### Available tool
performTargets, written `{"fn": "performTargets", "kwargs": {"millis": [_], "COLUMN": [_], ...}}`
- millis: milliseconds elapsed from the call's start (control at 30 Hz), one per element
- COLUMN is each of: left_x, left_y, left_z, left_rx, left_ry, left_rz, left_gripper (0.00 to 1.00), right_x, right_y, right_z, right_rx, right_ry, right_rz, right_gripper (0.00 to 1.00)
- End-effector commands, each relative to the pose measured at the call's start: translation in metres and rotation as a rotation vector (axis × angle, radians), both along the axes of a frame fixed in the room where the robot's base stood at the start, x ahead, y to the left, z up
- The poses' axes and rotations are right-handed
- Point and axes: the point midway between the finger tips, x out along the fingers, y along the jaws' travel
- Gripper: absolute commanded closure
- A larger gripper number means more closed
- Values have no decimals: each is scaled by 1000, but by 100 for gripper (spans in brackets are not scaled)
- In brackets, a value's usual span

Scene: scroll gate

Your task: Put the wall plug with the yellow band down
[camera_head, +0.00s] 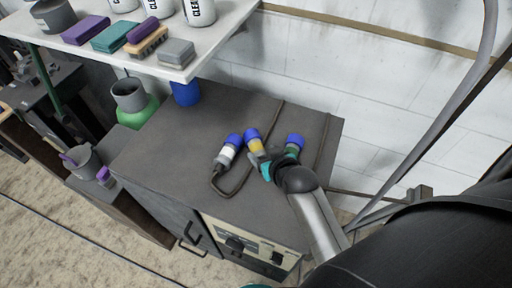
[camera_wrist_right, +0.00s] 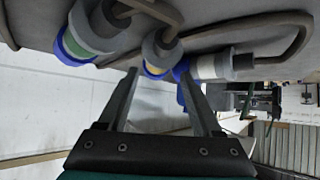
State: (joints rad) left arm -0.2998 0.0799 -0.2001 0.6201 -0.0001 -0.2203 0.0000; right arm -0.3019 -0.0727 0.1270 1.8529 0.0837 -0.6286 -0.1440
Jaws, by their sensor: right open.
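The wall plug with the yellow band (camera_head: 254,144) lies on the dark cabinet top (camera_head: 185,145), between two other plugs, its blue end toward the back. My right gripper (camera_head: 268,162) is at its near end and partly covers it. In the right wrist view the yellow-banded plug (camera_wrist_right: 157,58) shows just beyond the gap between the open fingers (camera_wrist_right: 162,88). Nothing is clamped between the fingertips. I cannot tell whether a finger touches the plug. My left gripper is not in view.
A white-banded plug (camera_head: 228,153) lies to the left and a green-banded plug (camera_head: 294,144) to the right, partly behind my wrist. Cables run over the cabinet top. A white shelf (camera_head: 215,42) with sponges and canisters overhangs the back left.

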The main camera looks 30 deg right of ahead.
Motion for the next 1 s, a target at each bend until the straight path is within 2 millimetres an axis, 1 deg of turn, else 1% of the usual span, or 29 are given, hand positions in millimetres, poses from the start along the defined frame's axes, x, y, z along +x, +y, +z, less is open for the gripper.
{"fn": "performTargets", "kwargs": {"millis": [100, 267, 500, 600, 733, 967, 1000], "left_x": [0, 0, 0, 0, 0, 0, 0], "left_y": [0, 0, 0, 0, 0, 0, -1], "left_z": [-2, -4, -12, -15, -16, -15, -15], "left_rx": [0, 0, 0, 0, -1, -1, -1], "left_ry": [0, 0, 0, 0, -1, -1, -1], "left_rz": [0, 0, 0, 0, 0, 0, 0], "left_gripper": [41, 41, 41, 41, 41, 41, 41], "right_x": [8, 12, 33, 41, 46, 46, 46], "right_y": [-1, -1, -5, -6, -6, -6, -6], "right_z": [-5, -11, -33, -39, -42, -42, -42], "right_rx": [0, 0, 0, -1, -1, -1, -1], "right_ry": [-2, 0, -1, -1, 0, -1, -1], "right_rz": [0, 0, 0, -1, -1, 0, 0], "right_gripper": [34, 34, 34, 34, 34, 34, 37]}}
